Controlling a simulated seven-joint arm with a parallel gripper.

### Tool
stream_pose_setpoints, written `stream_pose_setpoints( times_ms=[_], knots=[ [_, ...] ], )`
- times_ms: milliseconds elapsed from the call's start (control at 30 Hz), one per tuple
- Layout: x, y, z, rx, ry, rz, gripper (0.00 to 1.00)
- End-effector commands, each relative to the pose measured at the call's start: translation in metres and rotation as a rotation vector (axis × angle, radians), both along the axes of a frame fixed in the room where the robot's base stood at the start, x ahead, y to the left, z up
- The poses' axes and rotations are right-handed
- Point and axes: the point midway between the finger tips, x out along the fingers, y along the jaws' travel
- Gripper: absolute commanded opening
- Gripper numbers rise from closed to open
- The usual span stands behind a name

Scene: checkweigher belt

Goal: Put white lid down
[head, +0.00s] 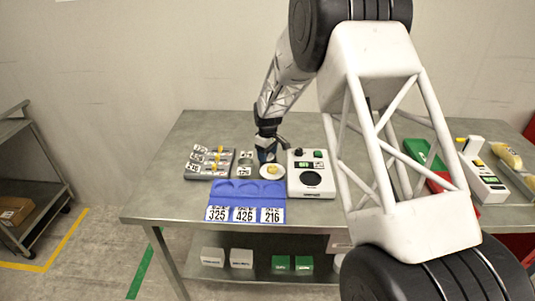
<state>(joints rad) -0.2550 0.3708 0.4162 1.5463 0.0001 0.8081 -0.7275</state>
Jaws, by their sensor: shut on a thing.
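My gripper (267,155) points down over the table, just left of the white scale. It is shut on the white lid (264,174), a small round disc with a yellow spot at its middle. The lid shows right at the fingertips, and the grip itself is too small to make out. I cannot tell whether the lid touches the tabletop.
A blue tray (234,200) with round recesses and number cards 325, 426 and 216 lies in front. A grey rack (194,168) stands left, the white scale (297,184) right. Bare tabletop (160,185) is at far left. My arm hides part of the right side.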

Motion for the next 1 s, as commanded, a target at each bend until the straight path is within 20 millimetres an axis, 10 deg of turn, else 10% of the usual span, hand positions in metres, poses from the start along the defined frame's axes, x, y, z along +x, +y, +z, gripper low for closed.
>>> stream_pose_setpoints(
  times_ms=[400,433,567,1000],
  knots=[
    [-0.0001,0.0000,-0.0032,0.000,0.000,0.000,0.40],
    [0.0000,0.0000,-0.0027,0.000,0.000,0.000,0.66],
    [0.0000,0.0000,-0.0026,0.000,0.000,0.000,0.86],
    [0.0001,0.0000,0.0017,0.000,-0.001,0.000,0.87]
  ],
)
